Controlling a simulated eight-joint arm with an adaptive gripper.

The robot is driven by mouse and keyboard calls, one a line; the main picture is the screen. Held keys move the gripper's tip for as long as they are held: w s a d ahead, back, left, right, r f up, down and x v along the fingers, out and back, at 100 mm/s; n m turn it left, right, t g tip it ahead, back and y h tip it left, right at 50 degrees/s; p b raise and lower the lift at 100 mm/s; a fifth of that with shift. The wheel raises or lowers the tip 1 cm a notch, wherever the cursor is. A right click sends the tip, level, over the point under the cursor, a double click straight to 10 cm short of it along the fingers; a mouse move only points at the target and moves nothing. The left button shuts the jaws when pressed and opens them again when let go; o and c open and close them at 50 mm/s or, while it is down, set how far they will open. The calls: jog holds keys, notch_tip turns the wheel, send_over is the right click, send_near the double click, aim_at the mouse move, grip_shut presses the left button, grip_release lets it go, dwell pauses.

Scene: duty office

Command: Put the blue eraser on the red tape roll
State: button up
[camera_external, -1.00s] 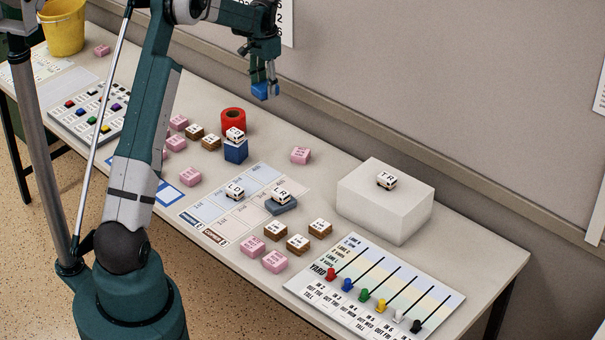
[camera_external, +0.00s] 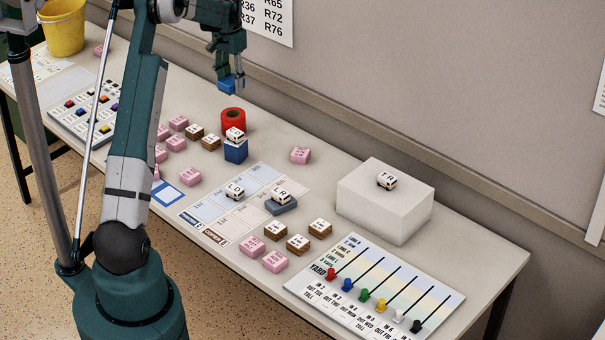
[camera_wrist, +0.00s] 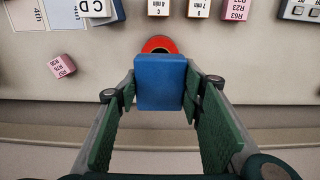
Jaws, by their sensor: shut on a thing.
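The blue eraser (camera_external: 231,83) is held between the fingers of my gripper (camera_external: 230,78), above and slightly behind the red tape roll (camera_external: 233,119) in the external view. In the wrist view the blue eraser (camera_wrist: 161,82) fills the space between the green fingertips of my gripper (camera_wrist: 160,90). The red tape roll (camera_wrist: 158,44) shows just beyond the eraser, which covers part of it. The tape roll lies flat on the table, its hole facing up. There is a visible gap between eraser and roll in the external view.
A blue block (camera_external: 236,152) with a white-topped piece on it stands close in front of the roll. Brown and pink blocks lie to the left. A pink block (camera_external: 300,155) and a large white box (camera_external: 385,205) are to the right. The wall runs behind the table.

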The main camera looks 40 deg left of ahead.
send_over(233, 114)
jog(key=shift+f, duration=3.05)
jog(key=shift+f, duration=1.9)
jog(key=shift+f, duration=0.15)
jog(key=o, duration=0.9)
notch_tip(233, 114, up, 12)
jog(key=shift+r, duration=0.2)
